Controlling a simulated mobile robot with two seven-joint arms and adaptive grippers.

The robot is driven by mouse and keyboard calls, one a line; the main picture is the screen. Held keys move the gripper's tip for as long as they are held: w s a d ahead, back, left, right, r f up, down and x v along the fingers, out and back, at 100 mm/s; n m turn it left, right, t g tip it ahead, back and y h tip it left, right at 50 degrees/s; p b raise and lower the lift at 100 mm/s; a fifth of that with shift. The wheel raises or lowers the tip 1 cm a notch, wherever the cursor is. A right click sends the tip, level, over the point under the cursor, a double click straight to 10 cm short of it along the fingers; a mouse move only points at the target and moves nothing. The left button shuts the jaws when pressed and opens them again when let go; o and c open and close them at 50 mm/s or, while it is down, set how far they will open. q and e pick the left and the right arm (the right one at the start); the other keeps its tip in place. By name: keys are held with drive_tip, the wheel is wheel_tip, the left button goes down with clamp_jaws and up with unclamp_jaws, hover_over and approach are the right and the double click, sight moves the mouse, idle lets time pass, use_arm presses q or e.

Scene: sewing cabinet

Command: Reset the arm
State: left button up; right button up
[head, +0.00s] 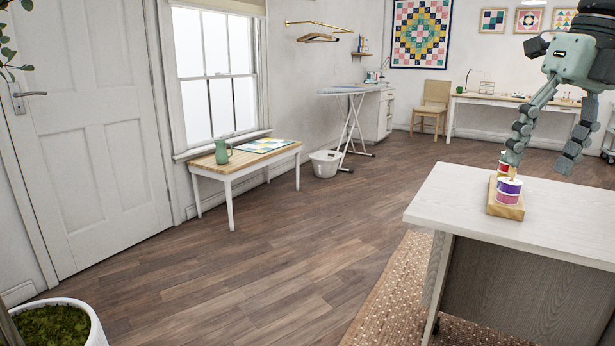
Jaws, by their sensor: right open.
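My right gripper (540,160) hangs at the upper right of the head view, with its two fingers spread wide and nothing between them. It is above the white-topped cabinet (450,205). Its left fingertip is close to the spools (508,188) on a small wooden stand (506,209); I cannot tell whether it touches them. The spools show purple, white and red. The upper part of my right arm runs out of the picture at the top right. My left gripper does not show.
A low wooden table (215,170) with a green pitcher (222,151) stands under the window. A white basket (325,164) and an ironing board (345,89) stand behind it. A potted plant (62,325) is at the lower left. The wooden floor (270,260) between is clear.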

drive_tip(key=w+d+f+m+t+y+p, duration=0.1)
drive_tip(key=w+d+f+m+t+y, duration=0.3)
drive_tip(key=f, duration=0.3)
drive_tip(key=w+d+f+m+t+y+p, duration=0.1)
drive_tip(key=w+d+f+m+t+y, duration=0.1)
drive_tip(key=w+d+f+m+t, duration=0.4)
drive_tip(key=s+d+f+m+t+h+p, duration=0.1)
drive_tip(key=s+d+f+m+t+h, duration=0.25)
drive_tip(key=f+m, duration=0.5)
drive_tip(key=s+d+f+m+h, duration=0.35)
drive_tip(key=f+m+h, duration=0.25)
drive_tip(key=f, duration=0.5)
drive_tip(key=s+a+f+m+g+h+p, duration=0.1)
drive_tip(key=s+a+f+m+g, duration=0.2)
drive_tip(key=s+f, duration=0.3)
drive_tip(key=s+a+f+m+g+h, duration=0.2)
drive_tip(key=s+f+m, duration=0.2)
drive_tip(key=f, duration=0.5)
drive_tip(key=s+a+f+m+g+y, duration=0.1)
drive_tip(key=s+a+f+m+g, duration=0.1)
drive_tip(key=s+a, duration=0.5)
drive_tip(key=s+a+f+m+g+y, duration=0.1)
drive_tip(key=s+a+f+g, duration=0.3)
drive_tip(key=a, duration=0.6)
wheel_tip(320, 180, down, 3)
drive_tip(key=s+y+p, duration=0.1)
drive_tip(key=s, duration=0.1)
drive_tip(key=shift+s+a+m, duration=0.25)
drive_tip(key=shift+s+m, duration=0.1)
drive_tip(key=shift+g, duration=0.35)
